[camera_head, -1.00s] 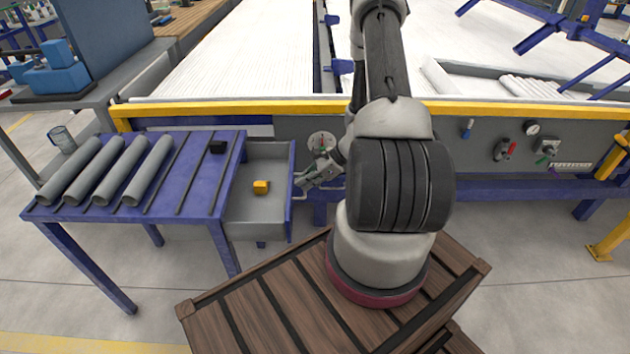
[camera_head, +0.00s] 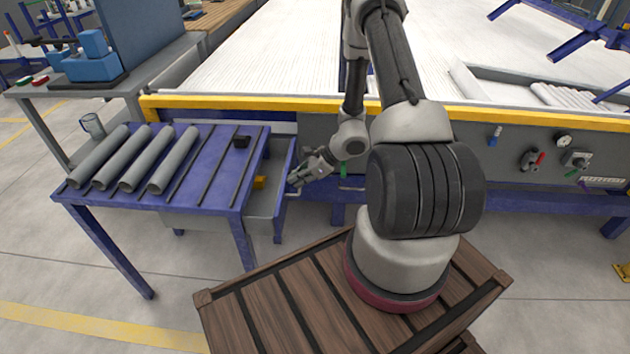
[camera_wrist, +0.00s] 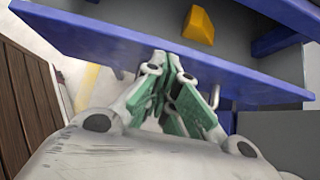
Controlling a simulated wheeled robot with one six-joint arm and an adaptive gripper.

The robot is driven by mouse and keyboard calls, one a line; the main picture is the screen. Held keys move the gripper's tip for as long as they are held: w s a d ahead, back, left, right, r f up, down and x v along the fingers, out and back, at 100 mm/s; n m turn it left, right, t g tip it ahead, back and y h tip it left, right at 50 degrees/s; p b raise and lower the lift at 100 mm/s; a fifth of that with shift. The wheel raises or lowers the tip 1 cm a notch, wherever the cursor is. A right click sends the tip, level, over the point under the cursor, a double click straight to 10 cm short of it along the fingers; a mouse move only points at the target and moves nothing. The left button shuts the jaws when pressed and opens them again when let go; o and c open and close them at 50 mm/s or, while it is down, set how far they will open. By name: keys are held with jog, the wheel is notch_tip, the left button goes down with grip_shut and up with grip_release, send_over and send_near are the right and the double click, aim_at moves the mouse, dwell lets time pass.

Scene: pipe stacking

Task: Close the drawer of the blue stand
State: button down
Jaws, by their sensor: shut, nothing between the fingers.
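The blue stand (camera_head: 222,207) is at the left in the head view, with a drawer (camera_head: 267,205) partly open on its right side. The drawer has a grey inside and a blue front panel (camera_wrist: 180,58), which crosses the wrist view. A yellow block (camera_head: 259,182) lies inside the drawer and also shows in the wrist view (camera_wrist: 198,26). My gripper (camera_head: 294,181) is shut and empty at the outer face of the drawer front. Its green-padded fingers (camera_wrist: 174,62) are at the panel in the wrist view; exact contact is hard to tell.
Several grey pipes (camera_head: 143,160) and a black block (camera_head: 241,141) lie on the stand's top. A large conveyor with a yellow edge (camera_head: 250,104) runs behind. Clear floor lies in front of the stand.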

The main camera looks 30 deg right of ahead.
jog(key=w+a, duration=0.1)
jog(key=a, duration=0.1)
jog(key=w+a, duration=0.3)
jog(key=a, duration=0.2)
jog(key=shift+w, duration=0.35)
jog(key=shift+d, duration=0.15)
